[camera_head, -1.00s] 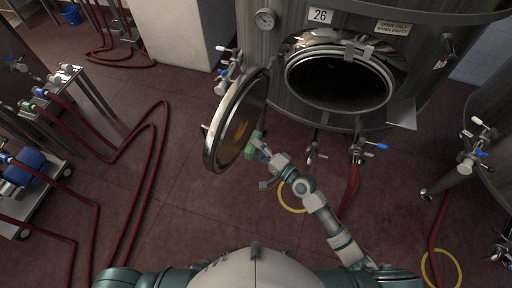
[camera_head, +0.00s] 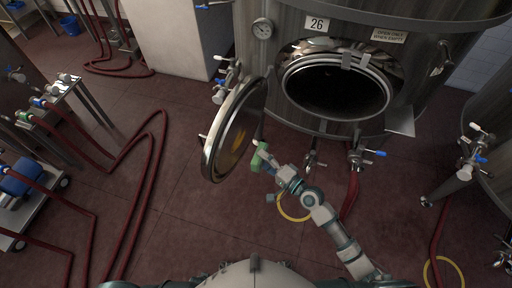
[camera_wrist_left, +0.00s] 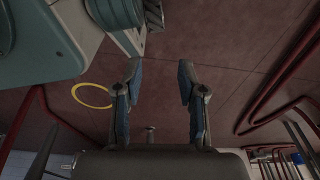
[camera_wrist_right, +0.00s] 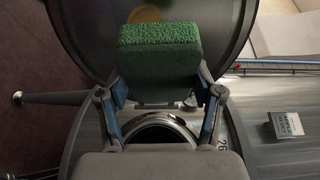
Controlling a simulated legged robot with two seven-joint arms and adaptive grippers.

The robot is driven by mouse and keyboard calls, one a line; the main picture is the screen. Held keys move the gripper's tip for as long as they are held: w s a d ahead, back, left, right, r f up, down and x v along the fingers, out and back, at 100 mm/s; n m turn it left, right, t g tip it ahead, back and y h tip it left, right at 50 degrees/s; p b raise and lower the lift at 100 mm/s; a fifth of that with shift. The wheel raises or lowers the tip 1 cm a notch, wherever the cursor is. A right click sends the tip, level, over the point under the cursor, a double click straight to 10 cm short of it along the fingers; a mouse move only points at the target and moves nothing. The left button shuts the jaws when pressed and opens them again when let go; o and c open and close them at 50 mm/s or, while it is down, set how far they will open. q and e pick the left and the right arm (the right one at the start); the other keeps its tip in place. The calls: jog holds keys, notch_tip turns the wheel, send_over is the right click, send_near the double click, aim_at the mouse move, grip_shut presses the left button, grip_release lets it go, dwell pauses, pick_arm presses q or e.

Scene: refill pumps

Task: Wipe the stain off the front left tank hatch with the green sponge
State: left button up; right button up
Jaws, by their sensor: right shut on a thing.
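The round tank hatch (camera_head: 217,137) hangs open on its hinge left of the tank opening in the head view. A yellow-orange stain (camera_head: 240,143) shows on its inner face, and part of it shows in the right wrist view (camera_wrist_right: 147,14). My right gripper (camera_wrist_right: 160,90) is shut on the green sponge (camera_wrist_right: 160,58), gripping its lower part. In the head view the sponge (camera_head: 259,157) is just right of the hatch's edge, facing the inner side; I cannot tell whether it touches. My left gripper (camera_wrist_left: 158,78) is open and empty over the floor, outside the head view.
The steel tank (camera_head: 270,75) with plate 26 (camera_head: 317,24) and its dark opening stands behind. Valves (camera_head: 362,155) stick out below it. Red hoses (camera_head: 150,170) and a pump cart (camera_head: 22,195) are at left. Floor between hatch and hoses is clear.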

aim_at(232, 150)
jog(key=shift+s+a+f+m+t+h+p, duration=0.15)
jog(key=shift+a+f+m+t+h+p, duration=0.1)
jog(key=shift+a+f+p, duration=0.3)
jog(key=shift+s+a+f+m+t+h+p, duration=0.15)
jog(key=shift+a+f+t+h+p, duration=0.1)
jog(key=shift+a+f+p, duration=0.35)
jog(key=shift+w+f, duration=0.1)
jog(key=shift+w, duration=0.05)
pick_arm(q)
jog(key=s+a+f, duration=0.2)
jog(key=s, duration=0.8)
jog(key=shift+f+g+p, duration=0.3)
jog(key=shift+f+p, duration=0.05)
pick_arm(e)
jog(key=shift+w+a, duration=0.4)
jog(key=shift+a, duration=0.45)
jog(key=shift+w+a, duration=0.45)
jog(key=shift+a, duration=0.35)
jog(key=shift+w+a, duration=0.4)
jog(key=shift+a, duration=0.45)
jog(key=shift+w+a, duration=0.25)
jog(key=shift+a, duration=0.25)
jog(key=shift+w+a, duration=0.2)
jog(key=shift+a, duration=0.25)
pick_arm(q)
jog(key=shift+f, duration=0.1)
pick_arm(e)
jog(key=shift+w+d, duration=0.1)
